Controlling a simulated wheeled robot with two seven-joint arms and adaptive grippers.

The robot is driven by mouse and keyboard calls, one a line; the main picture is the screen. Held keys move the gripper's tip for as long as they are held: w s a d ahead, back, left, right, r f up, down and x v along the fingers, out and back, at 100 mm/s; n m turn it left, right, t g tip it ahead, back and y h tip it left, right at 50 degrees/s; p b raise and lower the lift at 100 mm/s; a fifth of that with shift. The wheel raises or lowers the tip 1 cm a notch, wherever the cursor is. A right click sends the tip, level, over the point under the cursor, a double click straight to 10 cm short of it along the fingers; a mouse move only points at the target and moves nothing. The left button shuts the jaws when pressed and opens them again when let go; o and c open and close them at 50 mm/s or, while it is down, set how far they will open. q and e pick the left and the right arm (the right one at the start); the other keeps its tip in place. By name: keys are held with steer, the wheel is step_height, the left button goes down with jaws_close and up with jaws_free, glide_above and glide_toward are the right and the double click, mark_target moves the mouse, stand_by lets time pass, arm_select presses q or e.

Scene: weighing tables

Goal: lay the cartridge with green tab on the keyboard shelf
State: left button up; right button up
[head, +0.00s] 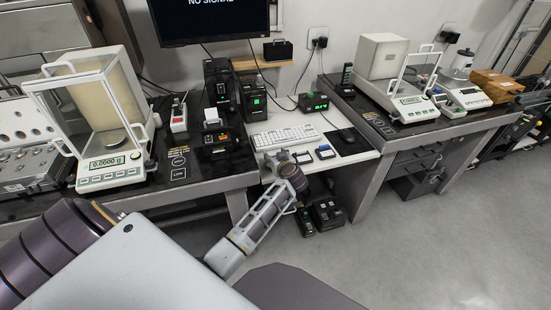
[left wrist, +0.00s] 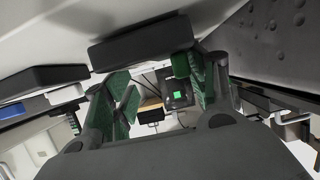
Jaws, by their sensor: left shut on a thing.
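My left gripper (head: 279,158) reaches over the front left part of the white keyboard shelf (head: 345,157). In the left wrist view, which looks turned over, its fingers (left wrist: 160,85) are closed around a black cartridge (left wrist: 140,45) with a green tab (left wrist: 180,65). The cartridge is close to the pale shelf surface; I cannot tell whether it touches. In the head view the gripper mostly hides this cartridge. My right gripper is not in view.
Two blue-labelled cartridges (head: 303,157) (head: 325,152) lie on the shelf just right of the gripper. The white keyboard (head: 285,136) lies behind it. A mouse (head: 348,135) rests on a dark mat at right. Balances stand on the tables at both sides.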

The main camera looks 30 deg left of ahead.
arm_select(q)
steer(key=shift+f, duration=0.15)
steer(key=o, duration=1)
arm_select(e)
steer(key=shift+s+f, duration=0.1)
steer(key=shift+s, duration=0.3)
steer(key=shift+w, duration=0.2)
